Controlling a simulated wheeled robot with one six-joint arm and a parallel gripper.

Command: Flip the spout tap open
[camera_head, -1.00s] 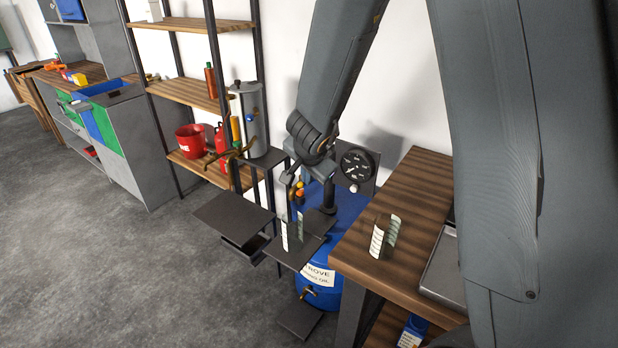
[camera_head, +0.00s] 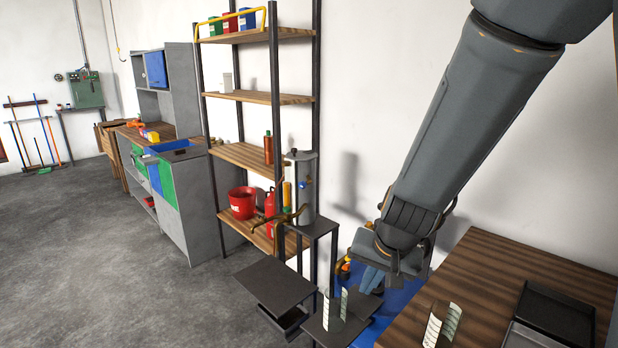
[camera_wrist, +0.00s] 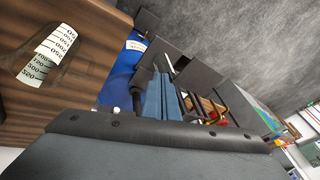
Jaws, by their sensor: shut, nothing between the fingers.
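A grey cylinder (camera_head: 306,195) with a blue knob stands on a small dark stand left of my arm. A brass spout with a tap (camera_head: 279,218) sticks out low on its left; whether the tap is open or shut is too small to tell. My gripper (camera_head: 370,280) points down to the right of the cylinder, apart from it, over a blue drum (camera_head: 402,297). Its bluish fingers are together and empty in the wrist view (camera_wrist: 165,97). The drum also shows in the wrist view (camera_wrist: 121,72), mostly hidden. The drum's front is hidden in the head view.
A clear measuring glass (camera_head: 334,309) stands on a low dark platform below the spout's right. Another (camera_head: 440,326) stands on the wooden bench (camera_head: 490,275) near dark trays (camera_head: 553,318). A shelf rack (camera_head: 262,154) stands behind the cylinder. Open floor lies left.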

